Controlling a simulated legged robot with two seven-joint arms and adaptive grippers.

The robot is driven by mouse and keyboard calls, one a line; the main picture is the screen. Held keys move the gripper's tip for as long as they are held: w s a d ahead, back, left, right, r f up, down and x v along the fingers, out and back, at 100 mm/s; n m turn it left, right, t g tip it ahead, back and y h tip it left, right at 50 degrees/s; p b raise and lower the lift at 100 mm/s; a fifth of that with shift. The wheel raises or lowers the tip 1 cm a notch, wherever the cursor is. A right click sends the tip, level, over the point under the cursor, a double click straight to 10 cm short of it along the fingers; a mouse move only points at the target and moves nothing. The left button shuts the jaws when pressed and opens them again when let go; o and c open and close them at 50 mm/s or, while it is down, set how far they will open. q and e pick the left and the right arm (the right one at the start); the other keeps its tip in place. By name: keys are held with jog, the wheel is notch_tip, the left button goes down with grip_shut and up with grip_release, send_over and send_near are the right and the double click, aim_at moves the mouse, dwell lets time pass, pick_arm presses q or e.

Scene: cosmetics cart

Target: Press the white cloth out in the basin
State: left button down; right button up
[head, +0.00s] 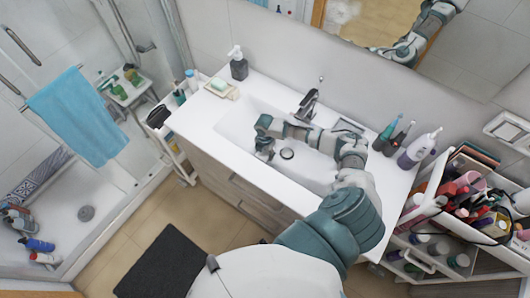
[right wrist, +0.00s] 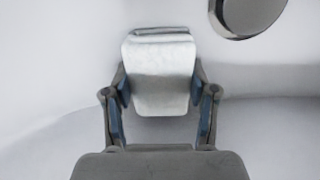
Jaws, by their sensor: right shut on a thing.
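My right arm reaches over the counter, and my right gripper (head: 264,150) is low inside the basin, left of the drain. In the right wrist view the gripper (right wrist: 160,90) is shut on the white cloth (right wrist: 162,78), a folded, pale pad gripped from both sides. The drain (right wrist: 247,14) shows at upper right there, apart from the cloth. I cannot make out the cloth in the head view or tell whether it touches the basin floor. My left gripper is not in view.
A faucet (head: 306,104) stands behind the basin. A soap dish (head: 222,89) and a dark soap dispenser (head: 238,66) are at the counter's back left. Bottles (head: 418,148) stand at the right end. A full cart (head: 440,215) is beyond it.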

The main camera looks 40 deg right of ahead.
aim_at(265, 152)
jog(key=shift+s+p, duration=0.1)
jog(key=shift+p, duration=0.3)
dwell(0.7)
jog(key=shift+p, duration=0.6)
dwell(1.4)
notch_tip(265, 152, up, 6)
jog(key=p, duration=0.5)
jog(key=shift+f, duration=0.25)
notch_tip(265, 152, up, 2)
jog(key=shift+r+p, duration=0.25)
jog(key=shift+p, duration=0.4)
jog(key=shift+r, duration=0.3)
notch_tip(265, 152, up, 6)
jog(key=shift+r, duration=0.2)
